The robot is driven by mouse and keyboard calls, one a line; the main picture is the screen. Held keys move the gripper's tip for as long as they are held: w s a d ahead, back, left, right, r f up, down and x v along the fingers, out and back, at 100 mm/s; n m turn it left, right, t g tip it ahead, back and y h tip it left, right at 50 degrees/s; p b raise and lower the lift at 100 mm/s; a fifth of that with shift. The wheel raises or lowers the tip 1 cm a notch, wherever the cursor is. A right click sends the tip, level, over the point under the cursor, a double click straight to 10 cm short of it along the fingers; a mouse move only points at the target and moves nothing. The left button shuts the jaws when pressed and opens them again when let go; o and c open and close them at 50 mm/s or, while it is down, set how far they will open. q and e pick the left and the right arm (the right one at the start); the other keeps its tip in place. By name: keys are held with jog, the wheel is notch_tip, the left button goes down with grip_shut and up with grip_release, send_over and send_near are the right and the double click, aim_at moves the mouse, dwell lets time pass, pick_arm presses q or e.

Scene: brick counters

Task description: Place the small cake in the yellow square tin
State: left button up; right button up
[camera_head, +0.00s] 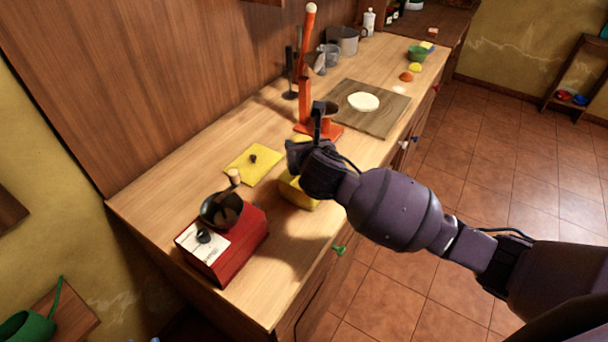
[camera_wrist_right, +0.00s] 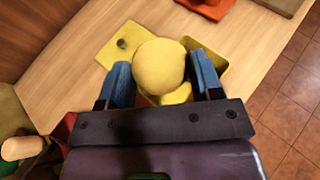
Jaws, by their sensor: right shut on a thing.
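The small cake (camera_wrist_right: 158,66) is a round yellow ball shape between the blue fingers of my right gripper (camera_wrist_right: 160,70) in the right wrist view. The gripper is shut on it. The yellow square tin (camera_head: 297,194) stands open on the counter, just below my right gripper (camera_head: 306,152). In the right wrist view, the cake hides much of the tin (camera_wrist_right: 217,70). I cannot tell how far above the tin the cake is. The tin's yellow lid (camera_head: 252,163), with a dark knob, lies flat beside it. My left gripper is not in view.
An orange press (camera_head: 304,105) and a wooden board (camera_head: 385,116) with a white round piece (camera_head: 363,102) are farther back. Bare counter lies between grinder and tin.

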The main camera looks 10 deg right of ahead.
notch_tip(320, 180, down, 9)
jog(key=shift+r+b, duration=0.1)
jog(key=shift+b, duration=0.25)
jog(key=shift+f, duration=0.3)
jog(key=shift+f, duration=0.2)
jog(key=shift+s+f, duration=0.15)
jog(key=shift+f, duration=0.05)
jog(key=o, duration=0.9)
jog(key=shift+s+f, duration=0.1)
jog(key=shift+f, duration=0.15)
jog(key=shift+r, duration=0.2)
jog(key=v, duration=0.8)
jog(key=r+v, duration=0.1)
jog(key=v, duration=0.3)
jog(key=shift+r, duration=0.15)
